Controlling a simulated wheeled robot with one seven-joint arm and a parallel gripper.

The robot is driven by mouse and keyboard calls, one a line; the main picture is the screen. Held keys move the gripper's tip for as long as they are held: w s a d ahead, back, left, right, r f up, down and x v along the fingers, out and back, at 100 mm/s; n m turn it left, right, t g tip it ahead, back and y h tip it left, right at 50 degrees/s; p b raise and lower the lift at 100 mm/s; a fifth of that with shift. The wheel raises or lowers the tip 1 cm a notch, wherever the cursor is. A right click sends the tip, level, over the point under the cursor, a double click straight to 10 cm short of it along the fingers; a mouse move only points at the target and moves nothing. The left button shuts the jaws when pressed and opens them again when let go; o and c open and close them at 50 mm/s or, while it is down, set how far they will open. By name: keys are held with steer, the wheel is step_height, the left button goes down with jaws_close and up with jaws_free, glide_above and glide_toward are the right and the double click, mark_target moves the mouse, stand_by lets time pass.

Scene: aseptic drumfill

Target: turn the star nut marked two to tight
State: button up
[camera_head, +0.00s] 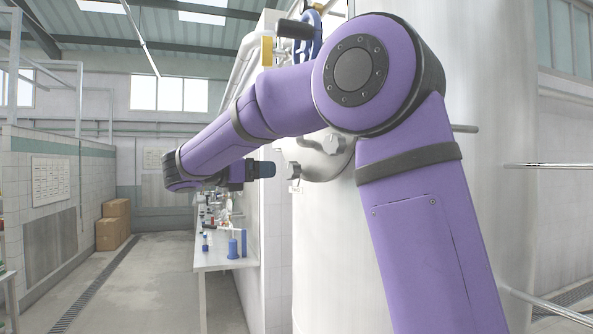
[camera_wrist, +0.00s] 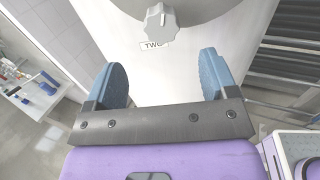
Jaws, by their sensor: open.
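The star nut marked two (camera_wrist: 160,22) is a grey metal lobed knob in the wrist view, at top centre, with a small label (camera_wrist: 154,44) reading "TWO" just below it. It sits on the rim of a round metal cover (camera_wrist: 205,8) on the pale tank. My gripper (camera_wrist: 163,80) is open and empty, its two blue fingers apart, and the nut lies beyond the fingertips, between their lines. In the head view my gripper (camera_head: 268,170) points right, with a star nut (camera_head: 293,171) a short gap beyond it. The nut's tightness cannot be told.
The large tank (camera_head: 335,240) fills the right, with metal rails (camera_head: 550,165) beside it. Another star nut (camera_head: 333,143) shows on the cover. A white bench (camera_head: 215,262) with bottles and tools stands below my gripper. Cardboard boxes (camera_head: 113,225) stand far back; the aisle floor is clear.

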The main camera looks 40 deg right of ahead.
mark_target(287, 169)
steer(key=d, duration=0.3)
steer(key=w+d, duration=0.1)
steer(key=d, duration=0.6)
steer(key=shift+w+d, duration=0.15)
steer(key=shift+c, duration=0.4)
steer(key=c, duration=0.8)
steer(key=shift+c, duration=0.2)
